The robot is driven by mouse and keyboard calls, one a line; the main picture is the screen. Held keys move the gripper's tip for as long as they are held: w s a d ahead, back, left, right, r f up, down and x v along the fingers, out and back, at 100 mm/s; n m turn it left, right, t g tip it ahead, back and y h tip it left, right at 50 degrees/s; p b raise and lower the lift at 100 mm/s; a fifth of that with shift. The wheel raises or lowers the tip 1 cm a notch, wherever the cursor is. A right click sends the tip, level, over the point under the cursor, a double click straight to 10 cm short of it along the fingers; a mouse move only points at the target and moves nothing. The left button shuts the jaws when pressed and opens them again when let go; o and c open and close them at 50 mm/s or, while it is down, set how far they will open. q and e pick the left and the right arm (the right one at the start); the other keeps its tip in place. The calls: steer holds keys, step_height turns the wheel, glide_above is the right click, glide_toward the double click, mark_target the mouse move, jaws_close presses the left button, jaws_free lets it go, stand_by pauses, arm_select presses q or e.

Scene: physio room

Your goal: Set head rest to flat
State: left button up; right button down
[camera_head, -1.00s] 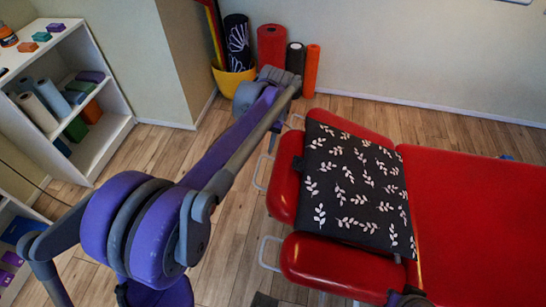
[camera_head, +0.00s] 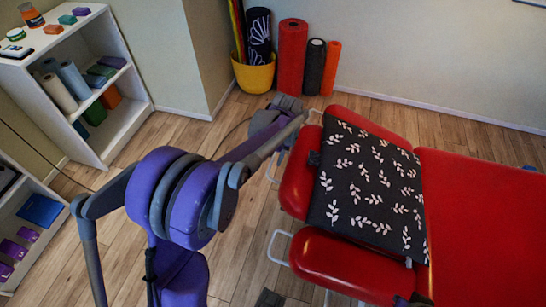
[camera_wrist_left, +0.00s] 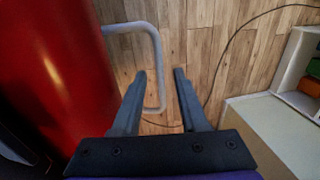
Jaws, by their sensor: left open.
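The head end of the red treatment table has a middle pad (camera_head: 298,186) between two side pads, the far one (camera_head: 375,125) and the near one (camera_head: 345,265). A black leaf-pattern cushion (camera_head: 365,185) lies over them and hides how the head rest joins the table. My left gripper (camera_head: 290,104) is beyond the pads' left end, its fingers hardly visible there. In the left wrist view this gripper (camera_wrist_left: 160,74) is open. A bent grey metal bar (camera_wrist_left: 154,60) runs beside the red pad (camera_wrist_left: 60,80) and between the finger lines; contact cannot be told.
Grey bar handles (camera_head: 275,245) stick out left of the pads. A white shelf (camera_head: 120,120) stands at the left. A yellow pot (camera_head: 254,76) and rolled mats (camera_head: 292,55) stand by the back wall.

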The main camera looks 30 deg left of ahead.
arm_select(q)
jaws_close()
stand_by(1.3)
